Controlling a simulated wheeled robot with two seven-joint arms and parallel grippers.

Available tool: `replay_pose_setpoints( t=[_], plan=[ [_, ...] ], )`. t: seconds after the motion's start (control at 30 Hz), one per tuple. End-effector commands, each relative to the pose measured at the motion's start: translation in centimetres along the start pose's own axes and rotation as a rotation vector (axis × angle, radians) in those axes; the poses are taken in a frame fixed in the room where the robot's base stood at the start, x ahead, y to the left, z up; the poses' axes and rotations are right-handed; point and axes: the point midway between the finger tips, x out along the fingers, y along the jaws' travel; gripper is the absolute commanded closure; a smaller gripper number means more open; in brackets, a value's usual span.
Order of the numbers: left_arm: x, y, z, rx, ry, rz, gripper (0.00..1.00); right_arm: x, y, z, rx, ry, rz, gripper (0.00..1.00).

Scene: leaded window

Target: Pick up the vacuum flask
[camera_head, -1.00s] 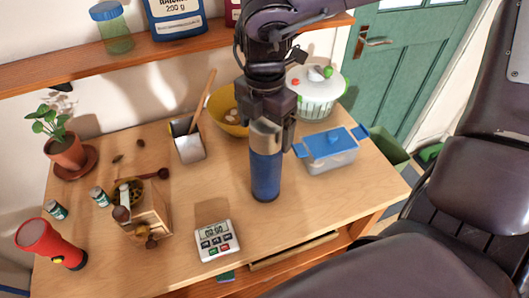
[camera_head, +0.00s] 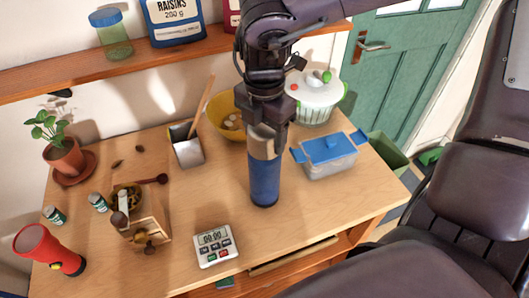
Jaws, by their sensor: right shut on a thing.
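The vacuum flask (camera_head: 264,180) is a blue cylinder with a pale metallic upper part, upright at the middle of the wooden table (camera_head: 310,205). My right gripper (camera_head: 264,130) reaches down from above and is shut on the flask's upper part. The fingers and wrist hide the flask's top. The flask's base appears at or very near the table top; I cannot tell if there is a gap. My left gripper is not in view.
Close by are a blue-lidded container (camera_head: 329,158), a yellow bowl (camera_head: 229,118), a metal pot (camera_head: 187,148), a salad spinner (camera_head: 314,100) and a timer (camera_head: 215,246). A coffee grinder (camera_head: 145,222) stands left. A shelf (camera_head: 130,62) runs behind.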

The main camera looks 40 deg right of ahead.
Motion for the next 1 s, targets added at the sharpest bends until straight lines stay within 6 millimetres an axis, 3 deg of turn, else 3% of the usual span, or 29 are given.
replay_pose_setpoints(
  t=[0.17, 0.37, 0.73, 1.0],
  plan=[
    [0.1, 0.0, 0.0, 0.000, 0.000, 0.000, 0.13, -0.3, 0.1, 0.0, 0.000, -0.001, 0.003, 0.91],
    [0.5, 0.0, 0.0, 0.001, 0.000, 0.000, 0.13, -1.9, 0.2, 0.1, -0.001, -0.003, 0.006, 0.91],
    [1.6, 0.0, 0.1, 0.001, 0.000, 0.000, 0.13, -9.4, 0.1, 0.0, 0.002, -0.004, 0.008, 0.91],
    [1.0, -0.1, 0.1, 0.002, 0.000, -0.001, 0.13, -14.8, 0.1, 0.0, 0.001, 0.000, 0.003, 0.92]
  ],
)
